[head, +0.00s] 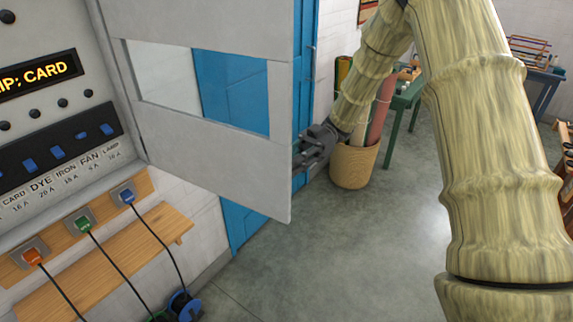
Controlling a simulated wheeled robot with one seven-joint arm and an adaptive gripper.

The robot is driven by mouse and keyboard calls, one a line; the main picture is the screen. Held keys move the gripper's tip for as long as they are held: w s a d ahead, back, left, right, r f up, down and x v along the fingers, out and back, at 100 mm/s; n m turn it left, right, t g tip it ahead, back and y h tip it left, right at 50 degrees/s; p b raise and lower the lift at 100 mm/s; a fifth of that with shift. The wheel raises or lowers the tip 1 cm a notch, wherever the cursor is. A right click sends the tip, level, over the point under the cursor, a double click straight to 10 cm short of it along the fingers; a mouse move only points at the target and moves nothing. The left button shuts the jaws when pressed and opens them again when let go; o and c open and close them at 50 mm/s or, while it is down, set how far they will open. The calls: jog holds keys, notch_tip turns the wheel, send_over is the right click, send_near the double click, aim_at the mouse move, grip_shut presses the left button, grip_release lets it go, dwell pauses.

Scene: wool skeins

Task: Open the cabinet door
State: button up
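The cabinet door (215,165) is a grey panel with a rectangular window. It stands swung out from the grey cabinet front (40,130), hinged along its left side, with a clear gap to the panel behind it. No handle shows on the side of the door facing me.
Below the cabinet, coloured plugs with black cables sit above a wooden shelf (100,262). A blue door (240,225) is behind the cabinet door. A wicker basket with rolls (354,168) stands beyond my gripper, near a green table (408,97). The grey floor (340,260) in front is clear.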

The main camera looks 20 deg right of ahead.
jog(key=v, duration=1.1)
dwell(0.3)
